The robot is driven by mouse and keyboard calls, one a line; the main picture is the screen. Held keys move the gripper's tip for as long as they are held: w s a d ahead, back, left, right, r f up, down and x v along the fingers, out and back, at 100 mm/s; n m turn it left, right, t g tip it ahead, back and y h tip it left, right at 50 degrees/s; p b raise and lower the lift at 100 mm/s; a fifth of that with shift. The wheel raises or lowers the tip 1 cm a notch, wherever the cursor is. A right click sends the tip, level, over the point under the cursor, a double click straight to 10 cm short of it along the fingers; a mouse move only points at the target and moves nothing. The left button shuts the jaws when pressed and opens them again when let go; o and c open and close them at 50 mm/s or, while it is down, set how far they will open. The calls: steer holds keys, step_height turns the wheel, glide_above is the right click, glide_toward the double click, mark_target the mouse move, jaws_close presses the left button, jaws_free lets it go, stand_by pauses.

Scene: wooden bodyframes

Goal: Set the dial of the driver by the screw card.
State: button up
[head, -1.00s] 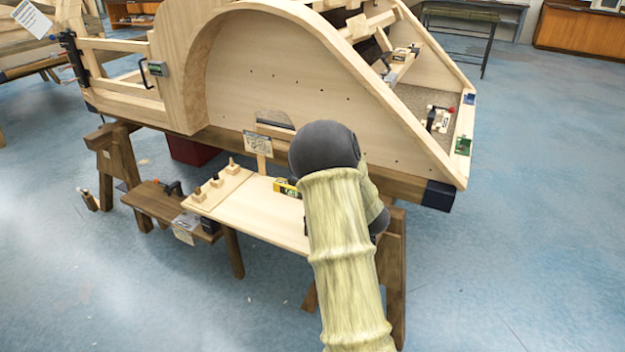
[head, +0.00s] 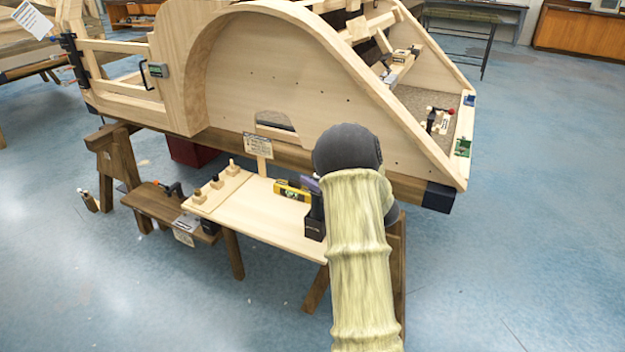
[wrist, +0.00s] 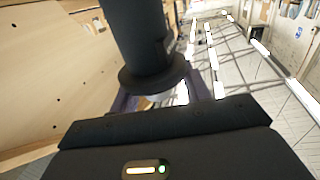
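A pale printed card (head: 257,146) stands on a post at the back of the light bench; its print is too small to read. A black box-like holder (head: 314,229) stands at the bench's right end, with a dark upright piece above it, perhaps the driver. My gripper (head: 309,184) is beside that piece; one purple finger shows and my arm hides the rest. In the wrist view a black cylinder with a wide flange (wrist: 153,78) stands in front of my gripper (wrist: 163,98). The purple fingers are apart, with a bright gap between them. No dial face is visible.
A yellow level (head: 291,190) lies left of the holder. A board with several pegs (head: 219,188) is at the bench's left. A lower brown bench (head: 160,205) carries an orange-handled tool. The big wooden bodyframe (head: 285,75) rises close behind.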

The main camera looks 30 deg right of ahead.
steer(key=shift+s+d, duration=0.15)
steer(key=shift+s+d, duration=0.1)
steer(key=shift+s, duration=0.15)
steer(key=p+v, duration=0.1)
steer(key=v, duration=1.5)
steer(key=shift+s, duration=0.3)
steer(key=shift+d, duration=0.1)
